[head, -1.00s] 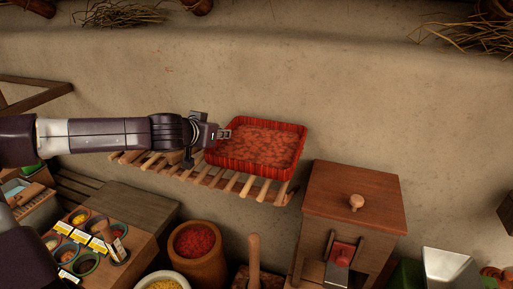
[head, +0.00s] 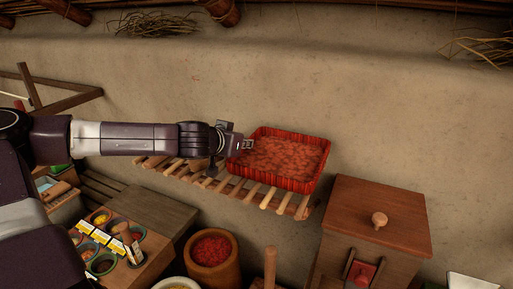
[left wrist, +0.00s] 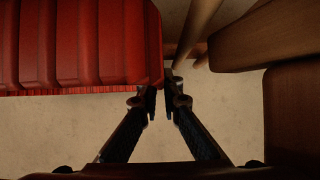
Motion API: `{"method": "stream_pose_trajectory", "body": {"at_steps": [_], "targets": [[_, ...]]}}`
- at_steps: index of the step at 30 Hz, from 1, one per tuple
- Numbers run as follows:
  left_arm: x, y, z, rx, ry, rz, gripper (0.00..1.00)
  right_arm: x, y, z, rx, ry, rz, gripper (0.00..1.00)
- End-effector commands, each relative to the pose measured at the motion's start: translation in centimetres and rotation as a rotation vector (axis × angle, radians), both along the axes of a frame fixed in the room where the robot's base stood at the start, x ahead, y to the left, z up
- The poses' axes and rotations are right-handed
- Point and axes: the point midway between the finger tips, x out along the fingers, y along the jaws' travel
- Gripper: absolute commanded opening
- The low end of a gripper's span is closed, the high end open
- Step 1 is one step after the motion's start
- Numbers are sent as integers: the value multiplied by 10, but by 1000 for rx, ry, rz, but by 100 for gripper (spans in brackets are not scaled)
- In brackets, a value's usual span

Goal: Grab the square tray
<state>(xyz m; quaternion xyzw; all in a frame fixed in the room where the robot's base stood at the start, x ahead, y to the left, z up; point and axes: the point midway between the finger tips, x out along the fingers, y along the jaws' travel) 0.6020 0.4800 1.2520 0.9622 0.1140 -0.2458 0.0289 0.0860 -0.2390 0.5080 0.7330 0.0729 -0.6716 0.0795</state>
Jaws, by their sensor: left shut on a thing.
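The square tray (head: 287,179) is red with ribbed sides and holds a layer of reddish pieces. It rests level on the slatted wooden rack (head: 232,187) against the wall. My left gripper (head: 248,145) is at the tray's left rim, near its back corner. In the left wrist view the red tray wall (left wrist: 80,50) fills the upper left. There the fingertips of my left gripper (left wrist: 160,97) are nearly together at the tray's edge, shut on it. The exact contact is dark and hard to make out. My right gripper is not in view.
A wooden box with a round knob (head: 378,235) stands right of the rack. Below are a pot of red spice (head: 211,250) and several small bowls (head: 103,240) on a wooden stand. The wall (head: 390,110) behind the tray is bare.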

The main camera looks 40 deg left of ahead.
Motion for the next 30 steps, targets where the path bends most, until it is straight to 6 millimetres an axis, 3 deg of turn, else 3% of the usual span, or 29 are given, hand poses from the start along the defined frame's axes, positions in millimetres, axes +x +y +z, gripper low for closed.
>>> {"method": "stream_pose_trajectory", "body": {"at_steps": [8,24,30], "targets": [[-3,-1,9,-1,-6,1,0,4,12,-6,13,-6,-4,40],[-3,0,117,3,-7,2,0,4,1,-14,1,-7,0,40],[-22,-5,116,-4,-8,1,0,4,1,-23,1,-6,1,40]]}}
